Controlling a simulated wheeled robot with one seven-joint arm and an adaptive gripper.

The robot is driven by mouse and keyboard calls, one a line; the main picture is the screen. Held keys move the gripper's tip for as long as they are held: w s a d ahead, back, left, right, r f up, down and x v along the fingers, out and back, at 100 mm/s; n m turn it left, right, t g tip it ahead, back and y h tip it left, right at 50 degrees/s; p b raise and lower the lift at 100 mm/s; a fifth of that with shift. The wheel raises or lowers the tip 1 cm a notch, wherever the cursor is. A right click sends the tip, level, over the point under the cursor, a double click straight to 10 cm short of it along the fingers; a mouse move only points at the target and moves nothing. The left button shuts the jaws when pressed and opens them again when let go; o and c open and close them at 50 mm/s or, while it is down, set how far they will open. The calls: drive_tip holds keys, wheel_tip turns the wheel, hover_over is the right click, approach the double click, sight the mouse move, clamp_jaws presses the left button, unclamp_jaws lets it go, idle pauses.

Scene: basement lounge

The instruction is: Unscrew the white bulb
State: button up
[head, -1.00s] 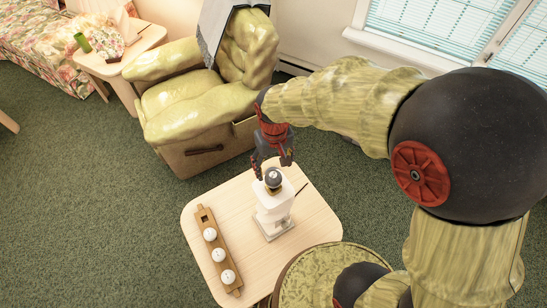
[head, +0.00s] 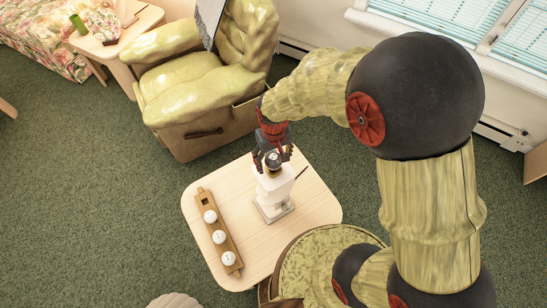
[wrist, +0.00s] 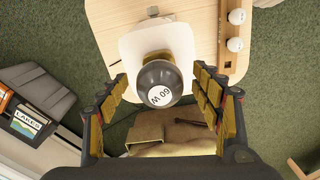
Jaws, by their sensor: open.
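A dark grey round bulb (wrist: 160,82) marked "60 W" sits in a brass-coloured socket on a white lamp (head: 273,186), which stands upright on the small wooden table (head: 310,208). The bulb in this lamp looks dark, not white. My gripper (wrist: 161,84) is open, with one finger on each side of the bulb in the wrist view; I cannot tell if either touches it. In the head view my gripper (head: 273,158) is at the lamp's top. White bulbs (head: 219,237) sit in a wooden rack (head: 204,197) left of the lamp.
A dark stick-like thing (head: 301,172) lies behind the lamp. A yellow-green armchair (head: 195,85) stands beyond the table.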

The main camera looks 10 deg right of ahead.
drive_tip(key=shift+c, duration=0.8)
drive_tip(key=c, duration=1)
drive_tip(key=shift+o, duration=0.2)
drive_tip(key=shift+n, duration=0.3)
